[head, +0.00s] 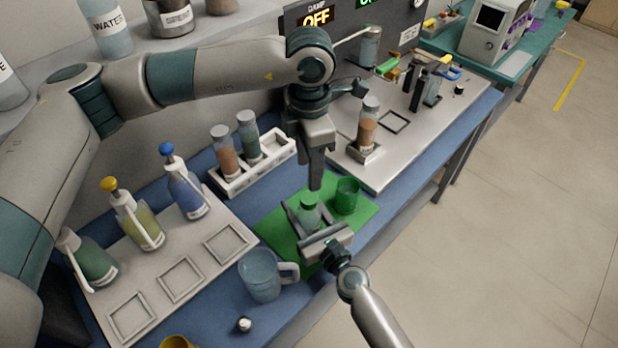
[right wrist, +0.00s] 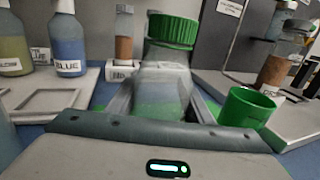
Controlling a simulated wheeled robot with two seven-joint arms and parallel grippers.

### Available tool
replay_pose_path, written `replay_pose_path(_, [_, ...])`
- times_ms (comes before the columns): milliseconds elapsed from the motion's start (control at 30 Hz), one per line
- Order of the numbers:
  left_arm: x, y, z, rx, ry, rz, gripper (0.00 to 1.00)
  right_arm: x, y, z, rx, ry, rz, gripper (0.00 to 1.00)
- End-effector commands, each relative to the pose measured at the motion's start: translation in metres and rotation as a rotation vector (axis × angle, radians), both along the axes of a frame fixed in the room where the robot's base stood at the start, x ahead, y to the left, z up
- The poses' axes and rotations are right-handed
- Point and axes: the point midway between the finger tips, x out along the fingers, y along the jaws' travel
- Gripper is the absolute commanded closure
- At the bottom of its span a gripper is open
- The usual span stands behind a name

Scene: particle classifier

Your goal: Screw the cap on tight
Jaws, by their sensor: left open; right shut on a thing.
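A clear jar (right wrist: 165,78) with a green ribbed cap (right wrist: 173,29) on its top stands upright in the right wrist view. My right gripper (right wrist: 160,112) is shut around the jar's body. In the head view the jar (head: 308,216) is over the green mat (head: 273,229), with my right gripper (head: 309,222) reaching it from the front. My left gripper (head: 317,180) points straight down, open, just above and behind the jar; it appears clear of the cap. Its fingers overlap in the head view, so their gap is hidden.
A green cup (head: 346,195) stands close right of the jar. A clear mug (head: 261,277) is in front left. A white rack (head: 262,168) with two vials stands behind. Pump bottles stand on a tray (head: 205,267) at left. A metal plate (head: 400,150) lies back right.

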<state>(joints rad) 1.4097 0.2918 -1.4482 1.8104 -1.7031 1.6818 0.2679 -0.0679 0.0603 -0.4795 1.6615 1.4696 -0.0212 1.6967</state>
Motion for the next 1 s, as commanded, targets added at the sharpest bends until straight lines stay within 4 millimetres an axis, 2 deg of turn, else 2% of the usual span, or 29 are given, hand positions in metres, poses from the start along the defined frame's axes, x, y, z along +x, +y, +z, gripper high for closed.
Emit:
replay_pose_path(200, [0.0, 0.0, 0.023, 0.0, -0.001, -0.001, 0.53, 0.0, 0.0, -0.001, 0.0, 0.001, 0.0, 1.0])
replay_pose_path(567, [0.0, 0.0, 0.028, 0.0, 0.0, 0.0, 0.53, 0.0, 0.0, -0.001, 0.0, 0.001, 0.0, 1.0])
replay_pose_path(600, [0.0, 0.0, 0.028, 0.0, 0.0, 0.0, 0.53, 0.0, 0.0, -0.001, 0.0, 0.001, 0.0, 0.49])
replay_pose_path(667, [0.0, 0.0, 0.028, 0.0, 0.0, 0.0, 0.53, 0.0, 0.0, -0.001, 0.0, 0.001, 0.0, 0.34])
replay_pose_path(700, [0.0, 0.0, 0.027, 0.0, 0.0, 0.0, 0.53, 0.0, 0.0, -0.001, 0.0, 0.001, 0.0, 0.32])
replay_pose_path(1000, [0.0, 0.0, 0.027, 0.0, 0.0, 0.0, 0.53, -0.001, 0.0, 0.0, 0.0, 0.0, 0.0, 0.32])
